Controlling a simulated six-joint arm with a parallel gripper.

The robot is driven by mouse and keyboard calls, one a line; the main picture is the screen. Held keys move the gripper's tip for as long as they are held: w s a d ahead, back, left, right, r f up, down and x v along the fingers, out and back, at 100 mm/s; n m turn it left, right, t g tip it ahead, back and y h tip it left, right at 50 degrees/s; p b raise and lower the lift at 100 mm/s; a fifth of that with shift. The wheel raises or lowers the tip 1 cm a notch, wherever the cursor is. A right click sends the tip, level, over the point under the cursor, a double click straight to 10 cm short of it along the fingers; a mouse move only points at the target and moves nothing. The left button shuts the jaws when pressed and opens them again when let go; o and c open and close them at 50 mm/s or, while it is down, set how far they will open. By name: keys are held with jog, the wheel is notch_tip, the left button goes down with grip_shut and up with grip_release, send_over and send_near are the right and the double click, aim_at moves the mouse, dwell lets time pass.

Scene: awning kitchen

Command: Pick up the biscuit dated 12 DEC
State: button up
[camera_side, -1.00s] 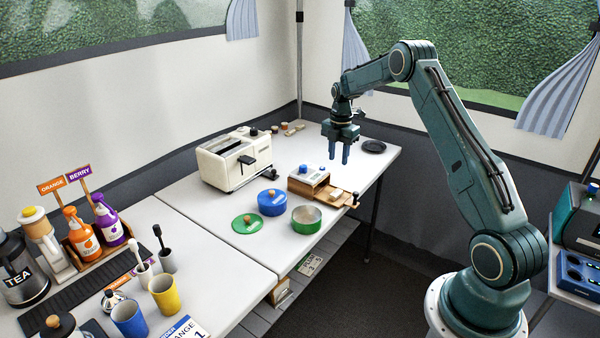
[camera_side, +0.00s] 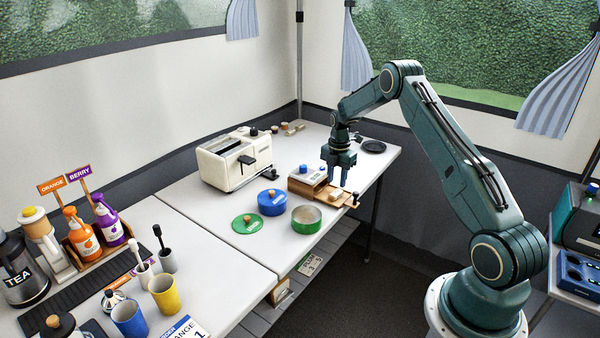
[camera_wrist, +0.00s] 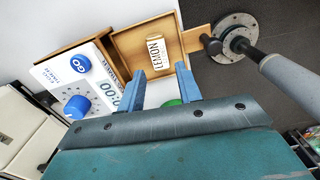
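A small pale block marked LEMON (camera_wrist: 157,52) lies in the open wooden tray (camera_wrist: 130,42) of a small box. In the side view a pale tan block (camera_side: 335,195) lies on that tray. I can read no 12 DEC date on it. My gripper (camera_side: 337,175) points down just above the tray, near the block. In the wrist view the two blue fingers of my gripper (camera_wrist: 160,88) are apart with nothing held between them. The LEMON block is just beyond the fingertips, apart from them.
The box's white panel (camera_wrist: 72,82) with blue knobs stands left of the tray. A blue pot (camera_side: 271,204), a green-rimmed pot (camera_side: 306,221) and a toaster (camera_side: 235,160) stand to the left.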

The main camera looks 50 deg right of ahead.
aim_at(336, 192)
jog(key=shift+d+f, duration=0.15)
jog(key=shift+f, duration=1.15)
jog(key=shift+d+f, duration=0.1)
jog(key=shift+f, duration=1.15)
jog(key=c, duration=0.7)
jog(key=shift+c, duration=0.2)
jog(key=shift+r, duration=0.1)
notch_tip(336, 192, up, 20)
